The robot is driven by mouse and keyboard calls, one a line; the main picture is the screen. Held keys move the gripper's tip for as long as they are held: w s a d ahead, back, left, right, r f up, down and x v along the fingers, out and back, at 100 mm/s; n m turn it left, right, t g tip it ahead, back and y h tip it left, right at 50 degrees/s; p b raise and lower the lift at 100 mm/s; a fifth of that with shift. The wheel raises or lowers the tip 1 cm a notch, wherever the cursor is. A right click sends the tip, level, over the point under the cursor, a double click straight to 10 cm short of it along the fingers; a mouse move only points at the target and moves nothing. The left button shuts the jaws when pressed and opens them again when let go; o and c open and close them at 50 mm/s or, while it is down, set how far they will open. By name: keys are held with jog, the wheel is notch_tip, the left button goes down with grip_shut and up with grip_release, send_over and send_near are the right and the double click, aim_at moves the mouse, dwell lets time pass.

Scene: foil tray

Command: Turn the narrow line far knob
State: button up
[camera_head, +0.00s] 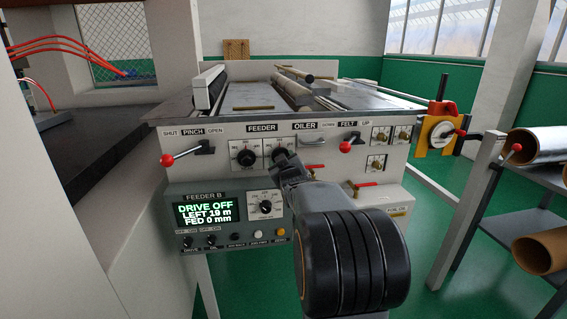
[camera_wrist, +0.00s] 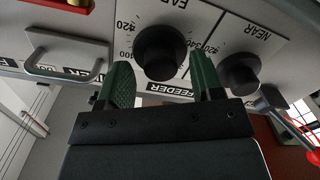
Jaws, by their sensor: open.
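The far knob (camera_wrist: 160,52) is a round black knob on a white dial plate marked with numbers, in the upper middle of the wrist view, which is upside down. In the head view the far knob (camera_head: 279,153) is partly hidden by my gripper (camera_head: 288,168). In the wrist view my gripper (camera_wrist: 162,84) is open, its green-padded fingers apart on either side of the knob's lower edge. I cannot tell whether they touch it. The near knob (camera_wrist: 238,73) sits beside the right finger; it also shows in the head view (camera_head: 246,157).
A metal handle (camera_wrist: 66,58) stands out left of the fingers in the wrist view. Red-balled levers (camera_head: 168,159) (camera_head: 345,146) flank the dials. Below, the Feeder B display (camera_head: 207,213) reads DRIVE OFF, LEFT 19 m, FED 0 mm, beside another dial (camera_head: 266,206).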

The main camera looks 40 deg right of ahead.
jog(key=p+v, duration=0.1)
jog(key=v, duration=1.3)
dwell(0.3)
jog(key=s+a+r+g+y+p, duration=0.3)
jog(key=s+a+g+p, duration=0.3)
jog(key=a+p, duration=0.4)
jog(key=s+a+r+g+y+p, duration=0.4)
jog(key=s+a+g+p, duration=0.2)
jog(key=a+p, duration=0.5)
jog(key=shift+r+y+p, duration=0.3)
jog(key=shift+p, duration=0.3)
jog(key=shift+d+m, duration=0.1)
jog(key=shift+m, duration=0.2)
dwell(0.3)
